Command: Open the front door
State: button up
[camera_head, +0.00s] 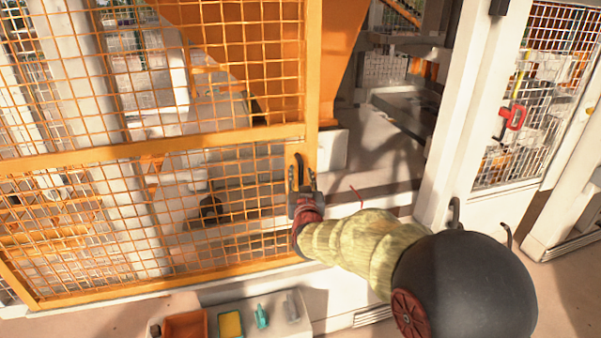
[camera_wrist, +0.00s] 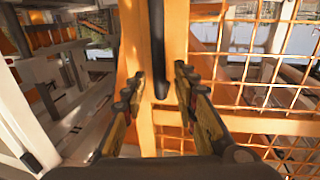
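The front door (camera_head: 150,155) is an orange frame with wire mesh, filling the left of the head view. A wide gap shows between its right edge and a white post. A black vertical handle (camera_head: 298,165) is on the door's right upright; it also shows in the wrist view (camera_wrist: 158,45). My gripper (camera_head: 304,184) is at the handle's lower end. In the wrist view its fingers (camera_wrist: 158,88) stand apart, one on either side of the handle's lower end, with visible space between. I cannot tell whether a finger touches the handle.
The white post (camera_head: 466,110) stands right of the gap, with another mesh panel (camera_head: 540,90) carrying a red handle (camera_head: 513,118) beyond it. A white ledge (camera_head: 260,318) with coloured items lies below the door. Open floor shows through the gap.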

jog(key=s+d, duration=0.1)
jog(key=s, duration=0.8)
jog(key=shift+s+d, duration=0.2)
jog(key=s+a+f+n+g+y, duration=0.1)
jog(key=s+f+g, duration=0.2)
jog(key=f, duration=0.3)
jog(key=s+a+f+g, duration=0.2)
jog(key=f+g, duration=0.1)
jog(key=f, duration=0.3)
jog(key=s+d+f+g, duration=0.2)
jog(key=s+f+g, duration=0.1)
jog(key=s, duration=0.4)
jog(key=s+d+r+g+h, duration=0.1)
jog(key=s+d+r+g, duration=0.15)
jog(key=s+d, duration=0.65)
jog(key=s+d+r+g+h, duration=0.1)
jog(key=s+d+g+h, duration=0.15)
jog(key=s+d, duration=0.7)
jog(key=s+d+r+m+t, duration=0.1)
jog(key=s+d+r+m, duration=0.1)
jog(key=s+d+r, duration=0.4)
jog(key=shift+s+r+m+t, duration=0.4)
jog(key=shift+s+r, duration=0.3)
jog(key=shift+s, duration=0.2)
